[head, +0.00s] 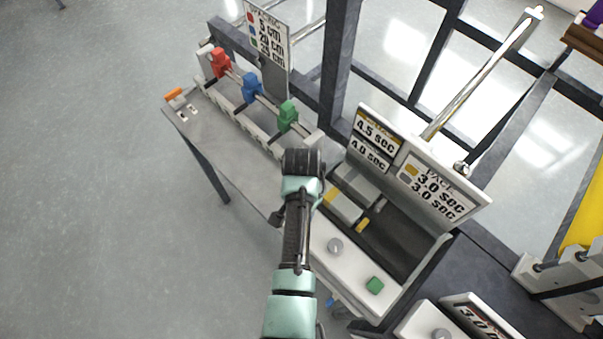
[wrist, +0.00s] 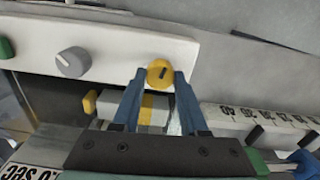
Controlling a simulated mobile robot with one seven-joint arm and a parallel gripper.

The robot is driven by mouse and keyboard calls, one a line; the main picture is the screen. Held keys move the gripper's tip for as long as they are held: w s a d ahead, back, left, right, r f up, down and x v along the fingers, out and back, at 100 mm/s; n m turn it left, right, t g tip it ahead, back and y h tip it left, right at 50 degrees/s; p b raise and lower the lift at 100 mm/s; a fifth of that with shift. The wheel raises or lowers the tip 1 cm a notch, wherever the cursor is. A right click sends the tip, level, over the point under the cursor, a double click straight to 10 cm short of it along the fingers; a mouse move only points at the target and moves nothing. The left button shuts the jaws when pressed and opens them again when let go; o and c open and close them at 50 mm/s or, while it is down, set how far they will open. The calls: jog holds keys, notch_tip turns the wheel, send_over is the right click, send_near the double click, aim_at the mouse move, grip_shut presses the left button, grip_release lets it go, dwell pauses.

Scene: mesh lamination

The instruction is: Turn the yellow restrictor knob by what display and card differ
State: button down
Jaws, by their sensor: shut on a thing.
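The yellow restrictor knob (wrist: 160,73) sits on the white front panel in the wrist view, with a dark slot mark that looks roughly upright. The blue fingers of my gripper (wrist: 160,79) are shut on it, one at each side. In the head view my arm hides the knob. The display (head: 371,138) reads 4.5 sec above, under a yellow label, and 4.0 sec below. The card (head: 438,188) is headed PACE and reads 3.0 sec beside a yellow square and 3.0 sec beside a grey one.
A grey knob (head: 335,245) and a green button (head: 375,285) are on the same panel. Red (head: 220,62), blue (head: 252,87) and green (head: 288,115) sliders stand on a rail at the left, below a spacing card (head: 267,40). Open floor lies left.

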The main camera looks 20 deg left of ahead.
jog(key=n+p, duration=0.1)
jog(key=n, duration=0.5)
jog(key=shift+r+p, duration=0.1)
jog(key=shift+p, duration=0.3)
jog(key=n+p, duration=0.1)
jog(key=n, duration=0.5)
jog(key=shift+n, duration=0.3)
jog(key=shift+c, duration=2.2)
grip_release()
notch_tip(320, 180, up, 13)
jog(key=b, duration=0.1)
